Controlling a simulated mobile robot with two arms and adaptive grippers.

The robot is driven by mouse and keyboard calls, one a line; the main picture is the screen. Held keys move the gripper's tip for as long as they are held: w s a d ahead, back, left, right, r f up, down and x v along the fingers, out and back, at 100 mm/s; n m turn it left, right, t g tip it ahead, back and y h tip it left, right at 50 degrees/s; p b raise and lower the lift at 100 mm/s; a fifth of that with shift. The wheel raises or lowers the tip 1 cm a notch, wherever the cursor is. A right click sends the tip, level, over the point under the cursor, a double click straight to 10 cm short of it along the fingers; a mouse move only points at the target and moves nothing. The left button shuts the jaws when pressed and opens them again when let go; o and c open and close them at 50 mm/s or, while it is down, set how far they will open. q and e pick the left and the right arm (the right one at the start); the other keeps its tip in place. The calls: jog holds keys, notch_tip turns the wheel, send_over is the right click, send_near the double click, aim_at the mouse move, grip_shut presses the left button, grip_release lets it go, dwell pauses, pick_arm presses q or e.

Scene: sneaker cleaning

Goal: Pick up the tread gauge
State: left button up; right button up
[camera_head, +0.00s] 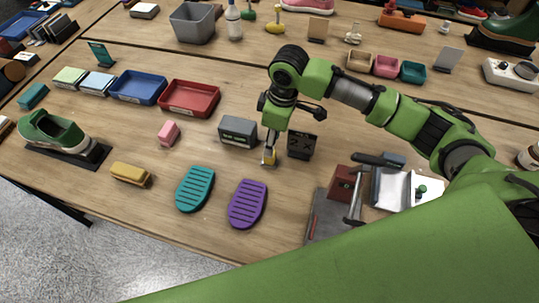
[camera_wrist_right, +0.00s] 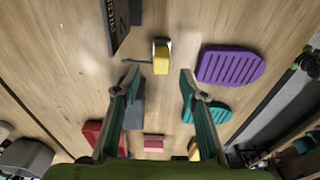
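The tread gauge, seemingly the small yellow and pale grey piece (camera_head: 269,158), stands on the wooden table near the middle. It also shows in the right wrist view as a yellow block with a pale end (camera_wrist_right: 161,60), just beyond and between the fingertips. My right gripper (camera_head: 270,140) points down above it. In the wrist view the right gripper (camera_wrist_right: 158,74) has its two fingers wide apart with nothing held between them. Fingers partly cover the gauge in the head view. My left gripper is not in view.
A grey box (camera_head: 238,131) stands left of the gauge, and a black sign (camera_head: 302,145) stands close on its right. Teal (camera_head: 195,189) and purple (camera_head: 247,204) ridged soles lie in front. A red block (camera_head: 346,182) on a grey base stands farther right.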

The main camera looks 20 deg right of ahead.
notch_tip(320, 180, down, 2)
jog(key=shift+a+f+p, duration=0.1)
jog(key=shift+p, duration=0.4)
jog(key=f, duration=0.2)
jog(key=f+p, duration=0.1)
jog(key=shift+w+a+f, duration=0.1)
jog(key=shift+a+f, duration=0.05)
jog(key=shift+a, duration=0.1)
jog(key=shift+f, duration=0.25)
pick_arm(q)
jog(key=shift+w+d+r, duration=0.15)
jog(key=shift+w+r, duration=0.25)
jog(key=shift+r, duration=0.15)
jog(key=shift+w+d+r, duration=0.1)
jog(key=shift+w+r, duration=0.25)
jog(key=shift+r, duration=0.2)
pick_arm(e)
grip_shut()
